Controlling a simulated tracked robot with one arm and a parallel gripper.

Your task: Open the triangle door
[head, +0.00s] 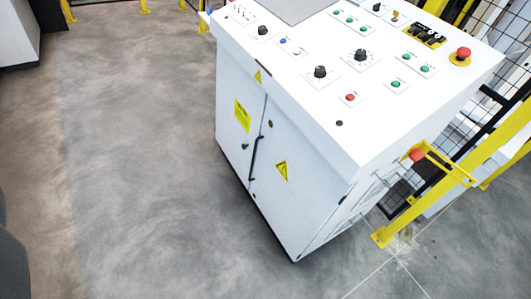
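The triangle door (290,185) is the right-hand white front panel of a control cabinet. It bears a yellow triangle sign (282,171) and looks shut. A long dark handle (256,158) stands near the seam with the left door, and a small round dark fitting (270,124) is above it. My gripper is not in view.
The cabinet's sloping top (320,70) carries knobs and buttons. A yellow guard frame (455,170) and black mesh stand to its right. A white unit (20,35) is at the upper left. Grey floor (140,160) left of the cabinet is clear. A dark shape enters at the lower left edge.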

